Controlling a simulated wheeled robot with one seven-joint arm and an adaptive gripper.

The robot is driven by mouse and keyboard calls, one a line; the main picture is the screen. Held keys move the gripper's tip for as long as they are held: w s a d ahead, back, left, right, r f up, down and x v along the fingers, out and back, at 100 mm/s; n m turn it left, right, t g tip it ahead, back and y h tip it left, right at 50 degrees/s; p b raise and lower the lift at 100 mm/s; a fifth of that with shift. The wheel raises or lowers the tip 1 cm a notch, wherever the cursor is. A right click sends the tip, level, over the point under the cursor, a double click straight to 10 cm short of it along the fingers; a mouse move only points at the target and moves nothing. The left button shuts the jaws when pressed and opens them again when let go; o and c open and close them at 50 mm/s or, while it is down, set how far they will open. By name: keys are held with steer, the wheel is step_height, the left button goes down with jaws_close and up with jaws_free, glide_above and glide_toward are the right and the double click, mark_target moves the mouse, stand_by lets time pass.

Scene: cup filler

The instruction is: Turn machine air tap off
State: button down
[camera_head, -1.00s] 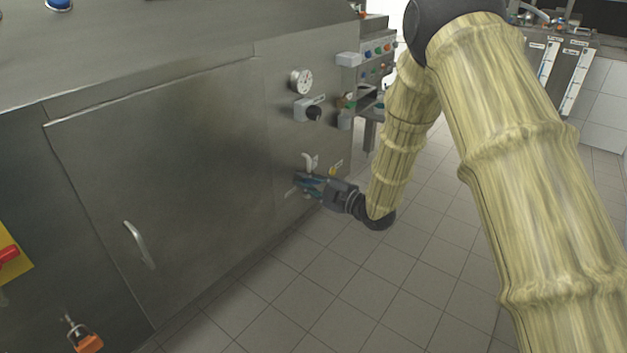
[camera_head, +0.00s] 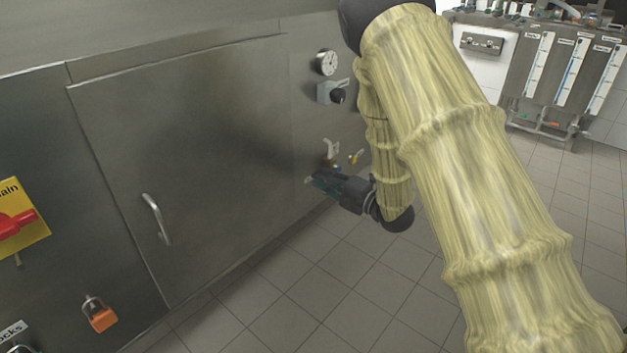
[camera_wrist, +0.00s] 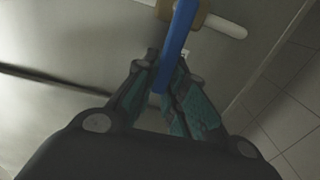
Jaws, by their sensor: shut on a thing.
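The air tap has a blue lever handle (camera_wrist: 178,45) on a brass-coloured body (camera_wrist: 200,14), seen at the top of the wrist view. My gripper (camera_wrist: 165,75) is shut on the blue handle, whose lower end lies between the teal finger pads. In the head view my gripper (camera_head: 318,182) is low at the right end of the machine's steel front panel. There the tap is mostly hidden by the fingers. A white fitting (camera_head: 331,149) and a small yellow-handled tap (camera_head: 356,157) sit just above the gripper.
A pressure gauge (camera_head: 326,62) and a black knob (camera_head: 338,96) are higher on the panel. A cabinet door with a handle (camera_head: 157,219) is to the left. A red main switch (camera_head: 16,222) is at far left. Tiled floor (camera_head: 290,300) is clear in front.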

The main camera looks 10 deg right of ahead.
steer(key=shift+s+f, duration=0.1)
steer(key=shift+f, duration=0.05)
steer(key=c, duration=1.5)
jaws_free()
steer(key=shift+o, duration=0.2)
steer(key=v, duration=1.2)
